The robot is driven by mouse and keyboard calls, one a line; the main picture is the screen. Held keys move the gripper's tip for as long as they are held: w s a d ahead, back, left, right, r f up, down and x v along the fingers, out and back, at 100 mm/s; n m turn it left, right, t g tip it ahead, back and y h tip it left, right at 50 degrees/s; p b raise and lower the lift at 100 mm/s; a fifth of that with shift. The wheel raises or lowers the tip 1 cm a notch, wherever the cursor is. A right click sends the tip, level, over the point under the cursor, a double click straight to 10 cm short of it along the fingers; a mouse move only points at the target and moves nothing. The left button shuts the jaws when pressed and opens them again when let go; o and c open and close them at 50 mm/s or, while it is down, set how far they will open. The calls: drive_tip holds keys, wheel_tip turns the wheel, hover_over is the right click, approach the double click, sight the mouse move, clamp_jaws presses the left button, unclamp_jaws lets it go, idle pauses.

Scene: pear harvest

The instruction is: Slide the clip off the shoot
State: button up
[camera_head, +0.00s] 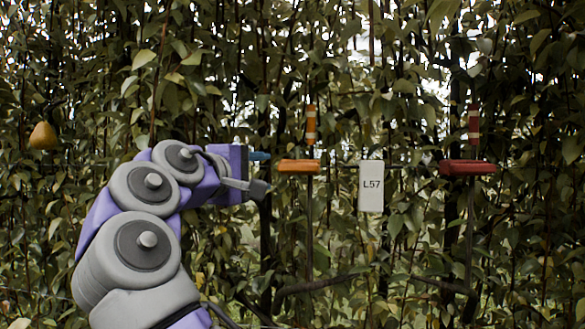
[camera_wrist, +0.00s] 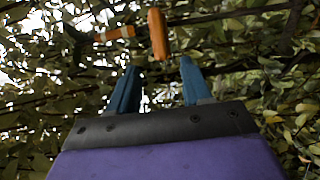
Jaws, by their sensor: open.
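An orange clip (camera_head: 299,167) sits across a thin upright shoot (camera_head: 309,230), below an orange-and-white banded part (camera_head: 311,125). A dark red clip (camera_head: 467,168) sits on another shoot to the right, under a similar band. My gripper (camera_head: 260,156) is just left of the orange clip, apart from it. In the wrist view my gripper (camera_wrist: 159,72) has its two blue fingers spread with nothing between them. The orange clip (camera_wrist: 158,33) is ahead of the gap between the fingertips. The shoot (camera_wrist: 235,14) runs off sideways to the right there.
A yellow pear (camera_head: 43,136) hangs at the far left. Dense leaves and thin stems fill the background, and dark branches (camera_head: 318,284) cross low down.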

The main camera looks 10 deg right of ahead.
sight(293, 170)
drive_tip(key=p+x, duration=0.3)
drive_tip(key=x, duration=1)
drive_tip(key=shift+w+d+p, duration=0.15)
drive_tip(key=shift+w+p, duration=0.25)
drive_tip(key=shift+c, duration=0.5)
clamp_jaws()
drive_tip(key=shift+f, duration=0.1)
